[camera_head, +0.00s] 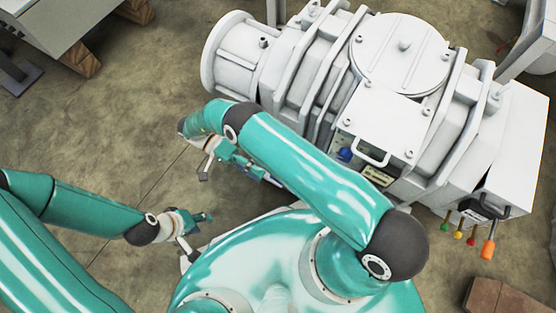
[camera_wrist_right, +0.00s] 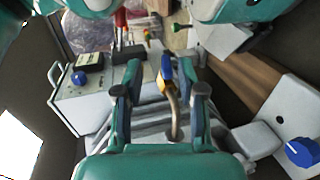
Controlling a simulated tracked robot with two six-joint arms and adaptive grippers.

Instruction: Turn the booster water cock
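In the right wrist view, a small cock with a blue handle (camera_wrist_right: 166,66) and a brass-coloured body sits on a bent pipe (camera_wrist_right: 173,112). My right gripper (camera_wrist_right: 160,76) is open, with one dark-padded finger on each side of the cock in the picture. I cannot tell whether either finger touches it. In the head view the right gripper (camera_head: 256,172) is beside the white pump machine (camera_head: 322,88), and the cock is not visible there. My left gripper (camera_head: 195,232) is low at the left, away from the machine; its finger opening is unclear.
A blue knob (camera_wrist_right: 79,78) is on a light box at left in the wrist view; another blue knob (camera_wrist_right: 301,152) is at right. In the head view, coloured handles hang by the machine, including an orange one (camera_head: 488,249). Bare floor (camera_head: 130,130) lies left of the machine.

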